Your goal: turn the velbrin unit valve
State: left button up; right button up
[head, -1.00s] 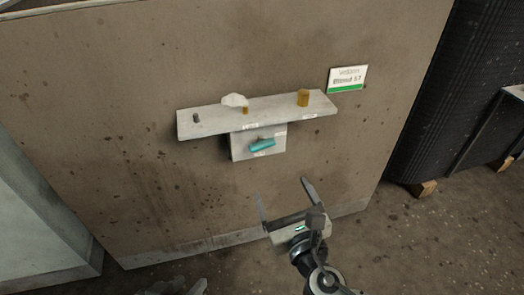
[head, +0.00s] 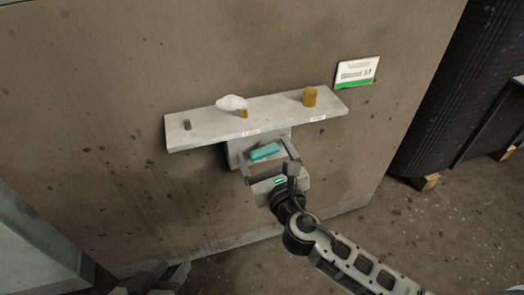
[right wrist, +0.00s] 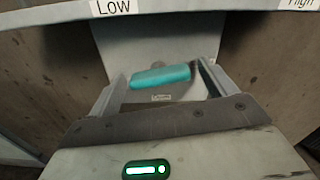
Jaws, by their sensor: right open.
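The valve's teal handle (head: 264,151) sits on a pale plate (head: 236,151) under the shelf, lying nearly level with its right end slightly higher. It also shows in the right wrist view (right wrist: 160,76), with a small label below it. My right gripper (head: 268,160) is open, its fingers reaching toward the plate on either side of the handle. In the wrist view the fingers stand left and right of the handle, with gaps; whether they touch it I cannot tell, but it is not clamped. My left gripper (head: 152,278) is at the bottom left edge, partly cut off.
A pale shelf (head: 200,132) juts out just above the valve, labelled "Low" and "High" in the wrist view. It bears a dark peg (head: 187,124), a white lump (head: 231,102), a small amber piece (head: 243,113) and an amber cylinder (head: 310,96). A sign (head: 358,72) is at upper right.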

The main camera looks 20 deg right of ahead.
jog(key=c, duration=1)
jog(key=shift+m, duration=1.1)
jog(key=o, duration=1)
